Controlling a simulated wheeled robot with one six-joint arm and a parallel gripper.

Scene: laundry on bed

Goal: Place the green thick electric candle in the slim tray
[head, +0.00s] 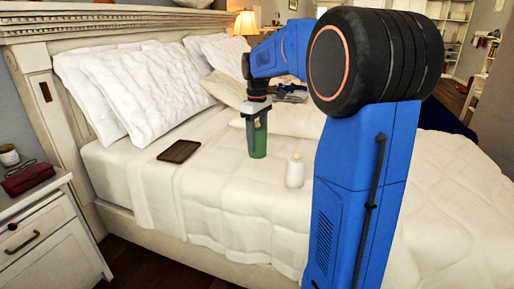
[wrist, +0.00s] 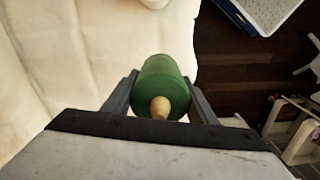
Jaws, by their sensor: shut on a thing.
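The green thick electric candle (head: 259,143) stands upright at the bed, held in my gripper (head: 256,125). In the wrist view the candle (wrist: 158,88) lies between the two fingers of my gripper (wrist: 155,95), its pale flame tip toward the camera. The fingers are shut on its sides. I cannot tell whether its base touches the bedding. The slim tray (head: 179,151) is dark brown, flat and empty. It lies on the bed to the left of the candle.
A white candle (head: 295,171) stands on the bed to the right of the green one. White pillows (head: 150,85) lean on the headboard. A nightstand (head: 40,220) with a red pouch (head: 27,178) is at the left. Bedding between tray and green candle is clear.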

